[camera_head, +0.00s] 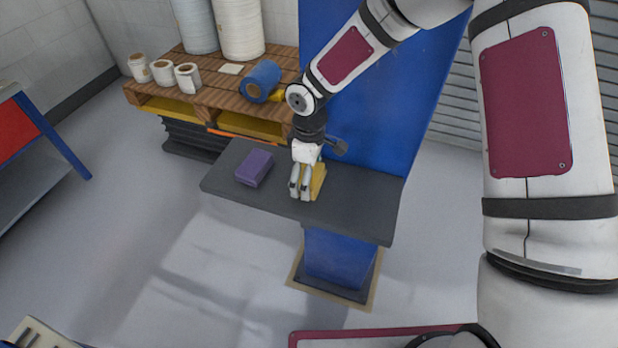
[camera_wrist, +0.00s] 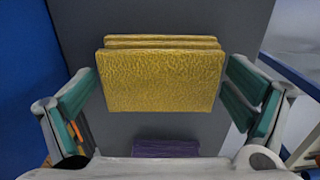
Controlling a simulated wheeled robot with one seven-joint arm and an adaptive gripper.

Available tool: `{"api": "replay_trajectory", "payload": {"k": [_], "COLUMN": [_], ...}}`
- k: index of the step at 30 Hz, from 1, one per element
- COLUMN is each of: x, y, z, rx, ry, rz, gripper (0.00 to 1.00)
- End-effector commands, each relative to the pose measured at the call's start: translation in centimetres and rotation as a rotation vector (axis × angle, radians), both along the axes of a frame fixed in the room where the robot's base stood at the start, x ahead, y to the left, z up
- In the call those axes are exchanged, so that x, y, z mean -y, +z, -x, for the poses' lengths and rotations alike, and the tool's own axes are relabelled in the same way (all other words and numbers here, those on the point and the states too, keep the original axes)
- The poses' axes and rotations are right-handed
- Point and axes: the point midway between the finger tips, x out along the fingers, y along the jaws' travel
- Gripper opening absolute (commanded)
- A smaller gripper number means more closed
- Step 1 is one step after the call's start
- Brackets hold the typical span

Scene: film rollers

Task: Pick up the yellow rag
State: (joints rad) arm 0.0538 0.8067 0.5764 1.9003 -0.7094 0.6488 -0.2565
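The yellow rag (camera_wrist: 162,80) is a folded, textured block on a dark grey shelf.
The grey shelf (camera_head: 352,212) projects from a blue post (camera_head: 340,258). A purple folded rag (camera_head: 254,168) lies left of my gripper; it also shows in the wrist view (camera_wrist: 165,148). Behind stands a wooden pallet (camera_head: 205,98) with several rolls, including a blue roll (camera_head: 262,80).

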Motion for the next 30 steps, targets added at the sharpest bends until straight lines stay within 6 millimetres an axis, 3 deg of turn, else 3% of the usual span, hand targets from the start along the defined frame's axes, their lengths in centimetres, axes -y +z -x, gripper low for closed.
{"api": "replay_trajectory", "payload": {"k": [1,3,4,16,30], "x": [0.0,0.0,0.0,0.0,0.1], "y": [0.0,0.0,0.0,0.7,8.6], "z": [0.0,0.0,0.0,-0.1,-0.2], "rx": [0.000,0.000,0.000,0.002,0.003], "ry": [0.000,0.000,0.000,0.000,-0.001], "rz": [0.000,0.000,0.000,0.000,0.000], "gripper": [0.77,0.61,0.59,0.55,0.55]}}
